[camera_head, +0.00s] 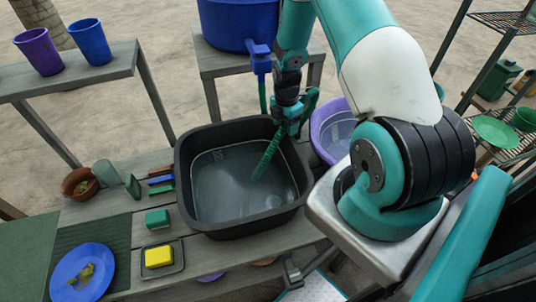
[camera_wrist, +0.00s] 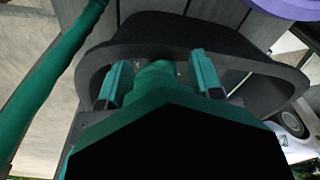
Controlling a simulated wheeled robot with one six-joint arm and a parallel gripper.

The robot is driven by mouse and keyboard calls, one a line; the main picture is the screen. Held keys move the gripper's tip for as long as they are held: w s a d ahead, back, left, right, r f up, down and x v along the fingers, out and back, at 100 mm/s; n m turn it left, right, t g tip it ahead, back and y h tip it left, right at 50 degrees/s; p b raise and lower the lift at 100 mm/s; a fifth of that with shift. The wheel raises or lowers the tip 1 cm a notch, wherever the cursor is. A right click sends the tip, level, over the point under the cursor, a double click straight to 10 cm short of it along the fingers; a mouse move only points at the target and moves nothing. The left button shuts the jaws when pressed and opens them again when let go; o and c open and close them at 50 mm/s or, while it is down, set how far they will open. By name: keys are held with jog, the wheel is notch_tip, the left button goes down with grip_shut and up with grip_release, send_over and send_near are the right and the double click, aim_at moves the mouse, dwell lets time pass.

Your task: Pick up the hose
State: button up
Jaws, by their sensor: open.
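The green hose (camera_head: 267,155) hangs from the blue tap (camera_head: 260,58); its ribbed lower part reaches down into the black basin (camera_head: 186,165). My gripper (camera_head: 293,122) is above the basin's back right edge, close beside the hose. In the wrist view, the two teal fingers of my gripper (camera_wrist: 161,80) stand apart. A thick green tube, which looks like the hose (camera_wrist: 50,75), runs along the left of that view, outside the fingers. A green shape shows between the fingers; I cannot tell whether it is hose or part of my gripper. The basin (camera_wrist: 240,55) lies beyond.
The basin stands on a grey slatted bench (camera_head: 125,185). A yellow sponge (camera_head: 158,257), a green block (camera_head: 157,219) and a blue plate (camera_head: 83,272) are left of it. A purple bowl (camera_head: 335,130) is at the right. A blue tub (camera_head: 238,25) stands behind.

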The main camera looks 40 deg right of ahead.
jog(key=c, duration=1)
jog(key=shift+o, duration=0.2)
jog(key=shift+r, duration=0.15)
notch_tip(320, 180, up, 19)
jog(key=b, duration=0.4)
jog(key=d+r+p, duration=0.6)
jog(key=r+p, duration=0.2)
jog(key=shift+d+r, duration=0.15)
jog(key=shift+r, duration=0.15)
